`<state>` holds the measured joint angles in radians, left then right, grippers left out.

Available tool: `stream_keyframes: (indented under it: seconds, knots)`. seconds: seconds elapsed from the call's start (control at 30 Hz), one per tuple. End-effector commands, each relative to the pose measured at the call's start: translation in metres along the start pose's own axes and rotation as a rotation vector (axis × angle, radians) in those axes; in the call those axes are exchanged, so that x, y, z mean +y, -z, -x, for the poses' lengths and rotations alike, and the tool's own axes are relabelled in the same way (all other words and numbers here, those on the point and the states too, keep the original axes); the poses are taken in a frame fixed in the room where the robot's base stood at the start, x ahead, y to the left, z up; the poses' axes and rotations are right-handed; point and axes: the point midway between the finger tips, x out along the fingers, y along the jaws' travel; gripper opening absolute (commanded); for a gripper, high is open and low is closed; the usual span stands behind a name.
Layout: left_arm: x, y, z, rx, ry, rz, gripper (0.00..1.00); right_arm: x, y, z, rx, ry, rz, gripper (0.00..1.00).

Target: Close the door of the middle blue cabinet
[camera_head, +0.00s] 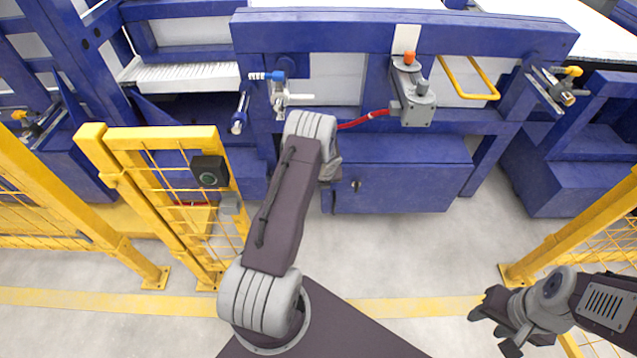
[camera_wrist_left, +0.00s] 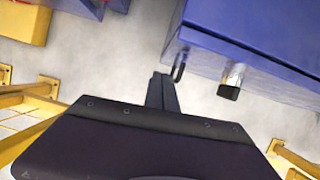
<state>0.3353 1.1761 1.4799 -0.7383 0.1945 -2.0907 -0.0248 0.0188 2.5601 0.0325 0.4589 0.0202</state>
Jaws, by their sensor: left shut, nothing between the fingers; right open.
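The middle blue cabinet (camera_head: 420,185) sits low under the machine frame in the head view. Its front carries a small metal latch (camera_head: 356,185) near the left end. My left arm covers the area left of the cabinet, and the fingers there are hidden from the head camera. In the left wrist view my left gripper (camera_wrist_left: 161,82) is shut and empty. It points toward the blue cabinet (camera_wrist_left: 250,40), close to a dark hook-like handle (camera_wrist_left: 180,62) and the latch (camera_wrist_left: 231,80). Whether they touch is unclear. My right gripper (camera_head: 493,326) is open and empty, far from the cabinet.
A yellow mesh gate (camera_head: 165,185) with a black box (camera_head: 209,172) stands left of my left arm. A yellow fence post (camera_head: 570,235) stands at the right. The grey floor (camera_head: 410,250) before the cabinet is clear.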

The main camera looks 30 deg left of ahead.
Motion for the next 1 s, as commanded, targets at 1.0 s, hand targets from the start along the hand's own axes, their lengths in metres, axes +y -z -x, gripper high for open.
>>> stream_keyframes:
  seconds: [1.0]
  knots:
    - [-0.018,-0.011,0.119,-0.040,0.028,-0.031,0.00,-0.001,0.003,0.033,0.000,0.000,0.000,0.42]
